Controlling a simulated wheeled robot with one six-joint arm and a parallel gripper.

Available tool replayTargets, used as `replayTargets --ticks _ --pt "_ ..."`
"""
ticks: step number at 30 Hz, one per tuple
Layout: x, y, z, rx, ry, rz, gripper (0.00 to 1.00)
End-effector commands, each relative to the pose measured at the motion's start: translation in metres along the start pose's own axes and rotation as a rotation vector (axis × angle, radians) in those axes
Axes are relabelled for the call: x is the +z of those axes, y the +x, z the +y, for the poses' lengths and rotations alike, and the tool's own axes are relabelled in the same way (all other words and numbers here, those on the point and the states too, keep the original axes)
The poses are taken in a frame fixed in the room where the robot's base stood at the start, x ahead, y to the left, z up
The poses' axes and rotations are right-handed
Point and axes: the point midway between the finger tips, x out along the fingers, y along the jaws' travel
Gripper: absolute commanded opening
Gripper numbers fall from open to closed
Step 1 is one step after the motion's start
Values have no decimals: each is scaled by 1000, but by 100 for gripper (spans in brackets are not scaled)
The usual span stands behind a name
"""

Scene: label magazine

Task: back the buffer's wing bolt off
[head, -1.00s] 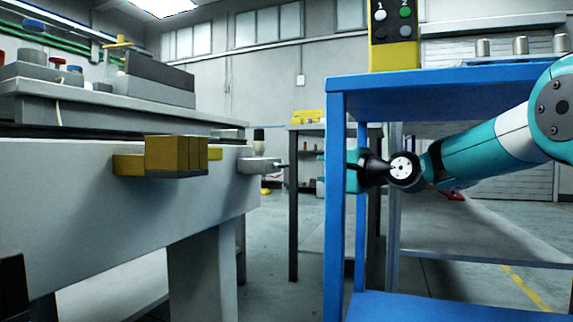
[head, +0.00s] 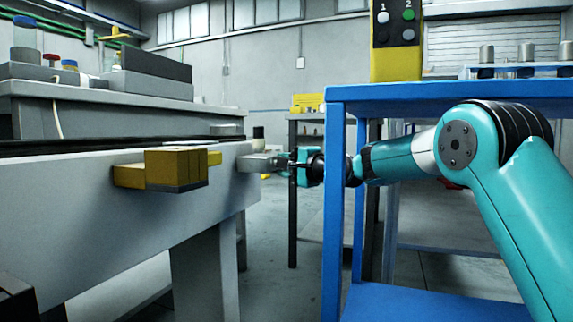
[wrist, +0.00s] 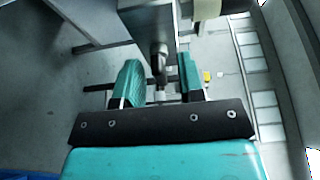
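The buffer, a grey block (head: 255,163), sticks out from the right end of the light grey machine side. In the wrist view its grey body (wrist: 148,22) fills the top middle. The wing bolt (wrist: 160,68) comes out of it toward my palm as a dark shaft with a narrower end. My gripper (head: 292,161) is level with the buffer, just right of it. In the wrist view its two teal fingers stand apart on either side of the bolt, with gaps on both sides. The bolt's wings are hard to make out.
A blue shelf frame (head: 337,210) stands right in front of my wrist, its post close to the arm. A yellow block (head: 176,168) juts from the machine side at left. A yellow button box (head: 396,40) stands on the shelf top.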

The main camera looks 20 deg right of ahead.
Motion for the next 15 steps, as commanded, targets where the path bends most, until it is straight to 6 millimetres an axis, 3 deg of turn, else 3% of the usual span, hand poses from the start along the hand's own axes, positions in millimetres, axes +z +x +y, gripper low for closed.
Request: replayTargets --ticks 1,5,15 --pt "0 0 0 0 0 0 29" --pt "0 0 0 0 0 0 0" --pt "0 0 1 -9 -24 0 0"
